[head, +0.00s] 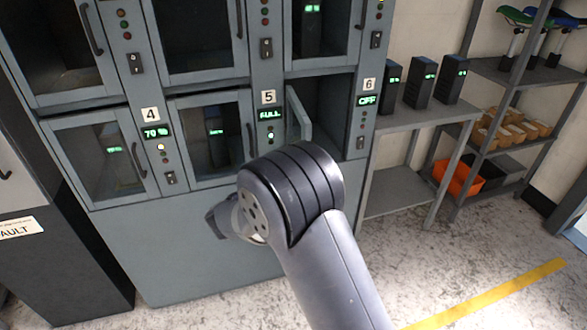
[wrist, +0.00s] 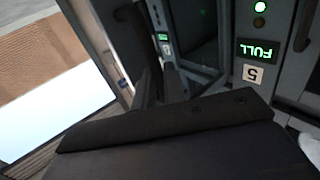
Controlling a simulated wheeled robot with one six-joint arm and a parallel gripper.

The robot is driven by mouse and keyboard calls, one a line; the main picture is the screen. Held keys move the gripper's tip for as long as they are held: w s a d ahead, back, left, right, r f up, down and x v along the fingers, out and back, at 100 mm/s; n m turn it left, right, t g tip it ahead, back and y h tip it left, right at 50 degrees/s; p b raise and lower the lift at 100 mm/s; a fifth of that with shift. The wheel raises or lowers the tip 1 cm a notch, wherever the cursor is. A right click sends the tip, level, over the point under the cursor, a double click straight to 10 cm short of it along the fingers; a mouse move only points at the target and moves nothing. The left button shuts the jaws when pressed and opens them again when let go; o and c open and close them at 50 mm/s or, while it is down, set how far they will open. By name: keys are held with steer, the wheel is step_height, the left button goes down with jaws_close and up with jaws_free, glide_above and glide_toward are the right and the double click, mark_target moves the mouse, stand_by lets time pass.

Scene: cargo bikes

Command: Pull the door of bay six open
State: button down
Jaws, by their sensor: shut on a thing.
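The bay six door (head: 300,116) is in the lower right of the locker in the head view. It stands part open, swung out from its left side, and the dark inside of bay six (head: 332,105) shows to its right. My gripper (wrist: 160,84) is dark in the wrist view and is shut on what appears to be the door's black handle (wrist: 132,25). In the head view my own arm hides the jaws and the handle.
Bay five (head: 215,140), marked FULL, is closed to the left, and so is bay four (head: 105,155). A grey shelf (head: 425,115) with several black chargers stands to the right. The speckled floor (head: 450,260) in front of it is clear, with a yellow line (head: 500,293).

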steer(key=shift+w+a+r, duration=0.1)
steer(key=shift+w+r, duration=0.1)
steer(key=c, duration=1.7)
jaws_free()
steer(key=shift+w+f, duration=0.2)
steer(key=shift+w, duration=0.05)
steer(key=shift+o, duration=1)
steer(key=shift+s, duration=0.2)
steer(key=v, duration=1)
steer(key=shift+s+a, duration=0.2)
steer(key=shift+a, duration=0.05)
